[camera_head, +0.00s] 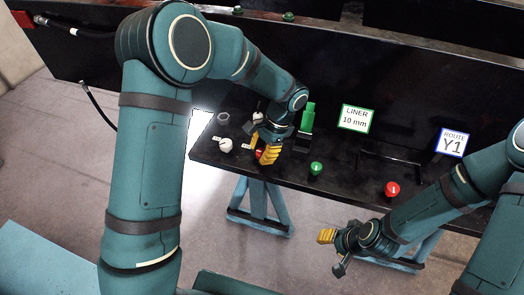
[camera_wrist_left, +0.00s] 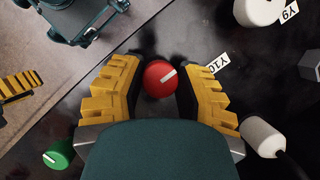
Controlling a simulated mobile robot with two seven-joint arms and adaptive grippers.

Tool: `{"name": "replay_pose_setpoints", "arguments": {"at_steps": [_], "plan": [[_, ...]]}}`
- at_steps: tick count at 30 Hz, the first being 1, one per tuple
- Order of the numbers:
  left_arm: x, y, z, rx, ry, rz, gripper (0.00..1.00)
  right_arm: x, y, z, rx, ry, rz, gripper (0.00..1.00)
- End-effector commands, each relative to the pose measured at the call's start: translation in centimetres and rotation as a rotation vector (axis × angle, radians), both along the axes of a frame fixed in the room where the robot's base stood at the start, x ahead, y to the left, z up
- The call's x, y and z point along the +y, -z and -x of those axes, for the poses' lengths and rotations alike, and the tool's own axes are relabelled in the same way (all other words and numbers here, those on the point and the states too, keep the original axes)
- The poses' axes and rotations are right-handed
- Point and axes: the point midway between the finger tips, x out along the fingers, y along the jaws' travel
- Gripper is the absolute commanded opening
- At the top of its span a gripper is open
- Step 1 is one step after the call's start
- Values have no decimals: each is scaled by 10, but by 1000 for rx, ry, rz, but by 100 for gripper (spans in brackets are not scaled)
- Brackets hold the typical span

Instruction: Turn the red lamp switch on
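A round red switch knob (camera_wrist_left: 160,78) with a white pointer line tilted to the upper right sits between my left gripper's yellow fingers in the left wrist view. In the head view that red knob (camera_head: 259,154) is mostly hidden by the left gripper (camera_head: 266,153). The left fingers stand on both sides of the knob with a narrow gap; I cannot tell whether they touch it. Another red knob (camera_head: 392,188) with a white mark is farther right. My right gripper (camera_head: 332,250) hangs in front of the bench, away from both; its opening is unclear.
A green knob (camera_head: 316,168) is right of the left gripper. White-capped fittings (camera_head: 226,145) are to its left, with small labels. A green block (camera_head: 308,117) and signs LINER 10 mm (camera_head: 354,118) and ROUTE Y1 (camera_head: 452,142) stand behind on the black bench (camera_head: 350,180).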

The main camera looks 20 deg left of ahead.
Motion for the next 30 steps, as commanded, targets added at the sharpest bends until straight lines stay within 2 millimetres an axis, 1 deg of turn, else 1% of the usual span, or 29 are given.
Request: {"name": "replay_pose_setpoints", "arguments": {"at_steps": [1, 2, 3, 11, 14, 17, 27, 30], "plan": [[0, 2, 2, 6, -1, -1, 53, 0, 0, 0, 0, 0, 0, 47], [0, 2, 2, 6, -1, -1, 63, 0, 0, 0, 0, 0, 0, 47], [0, 2, 1, 5, -1, -1, 66, 0, 0, 0, 0, 0, 0, 47], [0, 0, 0, 2, 0, -1, 66, 0, 0, 0, 0, 0, 0, 47], [-1, -4, -1, 0, -1, -1, 66, 0, 0, 0, 0, 0, 0, 47], [-5, -14, -5, -3, 0, 0, 66, 0, 0, 0, 0, 0, 0, 47], [-24, -76, -22, -2, -1, 1, 66, 0, 0, 0, 0, 0, 0, 47], [-28, -91, -26, -1, 0, 0, 66, 0, 0, 0, 0, 0, 0, 47]]}}
